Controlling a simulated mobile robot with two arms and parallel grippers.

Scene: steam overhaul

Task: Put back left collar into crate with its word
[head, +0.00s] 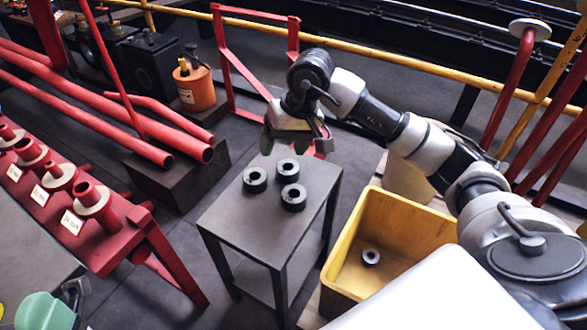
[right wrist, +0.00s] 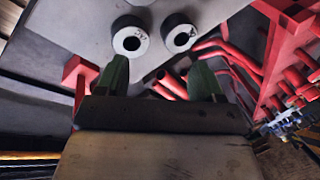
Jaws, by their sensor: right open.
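Three dark ring-shaped collars stand on a small grey table in the head view: a left one (head: 255,180), a rear one (head: 287,170) and a front right one (head: 293,197). Two collars show at the top of the right wrist view (right wrist: 130,40) (right wrist: 181,38), with small marks on their pale faces that I cannot read clearly. A yellow crate (head: 345,255) stands right of the table with one collar (head: 370,257) inside; no word on it is readable. My right gripper (head: 290,150) is open and empty above the table's back edge, fingers (right wrist: 155,78) apart. My left gripper is not visible.
The grey table (head: 235,220) has bare top at its front. A red bench (head: 135,240) with flanged red parts and labels stands left. Red pipes (head: 120,110) and an orange canister (head: 195,90) are behind it. A yellow rail (head: 400,60) runs across the back.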

